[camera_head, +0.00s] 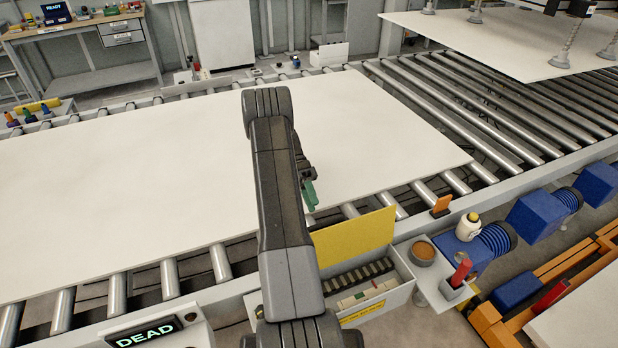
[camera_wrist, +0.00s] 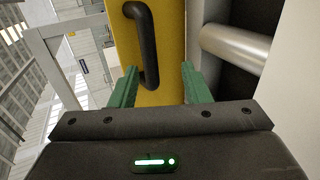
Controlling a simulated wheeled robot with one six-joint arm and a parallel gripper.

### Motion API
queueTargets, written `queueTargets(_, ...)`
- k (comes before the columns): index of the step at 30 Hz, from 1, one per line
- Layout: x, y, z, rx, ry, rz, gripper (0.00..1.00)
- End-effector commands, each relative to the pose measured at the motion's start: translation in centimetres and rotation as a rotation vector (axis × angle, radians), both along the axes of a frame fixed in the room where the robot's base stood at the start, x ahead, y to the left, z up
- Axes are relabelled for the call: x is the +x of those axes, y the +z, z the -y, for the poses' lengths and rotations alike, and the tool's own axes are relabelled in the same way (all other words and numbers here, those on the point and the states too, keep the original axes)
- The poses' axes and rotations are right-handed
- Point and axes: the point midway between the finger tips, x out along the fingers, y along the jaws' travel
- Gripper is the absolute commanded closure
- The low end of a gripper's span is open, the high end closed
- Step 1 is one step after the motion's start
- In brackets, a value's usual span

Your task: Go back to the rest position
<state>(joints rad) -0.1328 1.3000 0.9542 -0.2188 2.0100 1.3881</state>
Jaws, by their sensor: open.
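My gripper (camera_head: 310,192) has green fingers and is partly hidden behind my dark arm in the head view. It is above the front edge of the large white sheet (camera_head: 100,180), beside the upright yellow panel (camera_head: 358,234). In the wrist view my gripper (camera_wrist: 158,82) is open, with nothing pinched between its fingers. The yellow panel (camera_wrist: 172,30) fills the middle of that view, and its black handle (camera_wrist: 152,40) lies ahead, its lower end appearing between the fingers. I cannot tell how far the handle is from the fingertips.
The sheet lies on the roller conveyor (camera_head: 165,280). An open box (camera_head: 375,300) is below the yellow panel. A small shelf holds a brown cup (camera_head: 422,252) and a red-handled item (camera_head: 460,272). Another white sheet (camera_head: 500,40) hangs beneath suction cups at upper right.

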Motion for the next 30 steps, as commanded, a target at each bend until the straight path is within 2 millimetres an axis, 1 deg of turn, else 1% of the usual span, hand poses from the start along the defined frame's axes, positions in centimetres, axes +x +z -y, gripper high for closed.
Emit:
queueTargets(7, -0.5, -0.7, 0.2, 0.0, 0.0, 0.001, 0.57)
queueTargets(17, -1.8, -1.4, 0.7, 0.0, -0.001, 0.0, 0.57)
queueTargets(30, -4.1, -2.2, 1.7, 0.0, -0.002, -0.003, 0.57)
